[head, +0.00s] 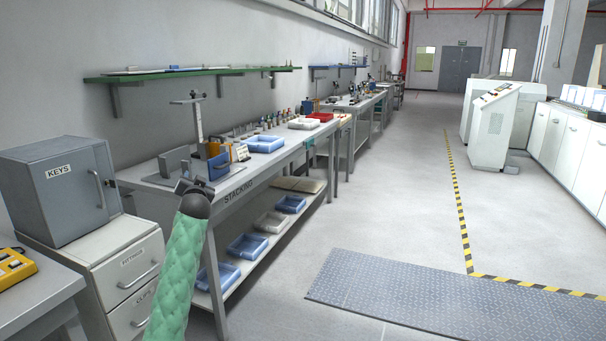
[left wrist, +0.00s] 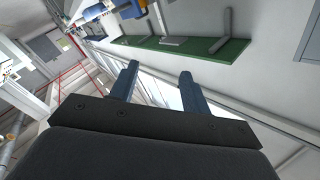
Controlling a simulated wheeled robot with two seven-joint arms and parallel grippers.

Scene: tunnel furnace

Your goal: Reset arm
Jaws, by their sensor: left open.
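My left arm (head: 178,275), in a green quilted sleeve, reaches up from the bottom of the head view. My left gripper (head: 194,186) is small and dark there, in front of the near end of the stacking bench (head: 262,176). In the left wrist view my left gripper (left wrist: 160,80) shows two dark blue fingers set apart, with nothing between them. The green shelf (left wrist: 180,48) shows beyond the fingers, tilted in that view. My right gripper is not in view.
A grey KEYS cabinet (head: 62,190) stands on a white drawer unit (head: 112,275) at the left. The bench holds blue trays (head: 264,143) and fixtures, with more trays on its lower shelf. The floor (head: 385,190) to the right is open, with a metal plate (head: 440,300) in front.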

